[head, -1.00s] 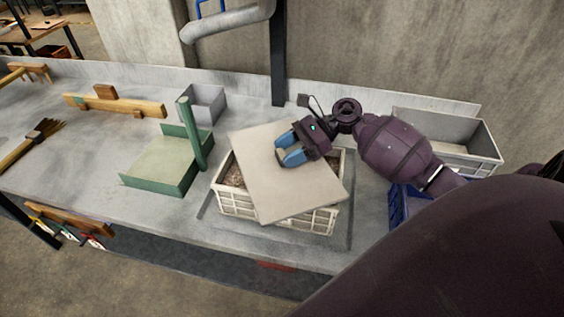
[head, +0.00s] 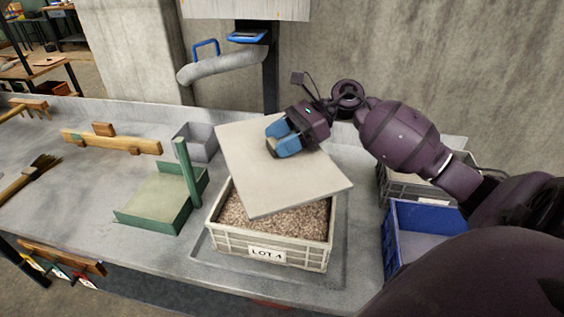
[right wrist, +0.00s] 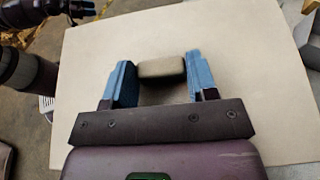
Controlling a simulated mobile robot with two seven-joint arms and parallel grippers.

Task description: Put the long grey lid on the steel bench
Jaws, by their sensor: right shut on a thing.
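The long grey lid (head: 270,185) is a flat pale board, tilted above the LOT 4 crate of grain (head: 222,238). My right gripper (head: 272,140) is shut on the lid's handle; the right wrist view shows the handle block (right wrist: 162,68) between the blue fingers, with the lid (right wrist: 255,45) spread behind it. The lid hides the back part of the crate, and grain shows along the front. The steel bench (head: 60,200) runs under the crate and across the picture. My left gripper is not seen in the head view.
A green tray with a post (head: 150,222) and a small grey bin (head: 198,142) stand left of the crate. A blue crate (head: 392,240) and a grey crate (head: 405,186) stand to its right. A wooden tool (head: 110,143) and a brush (head: 30,175) lie on the left.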

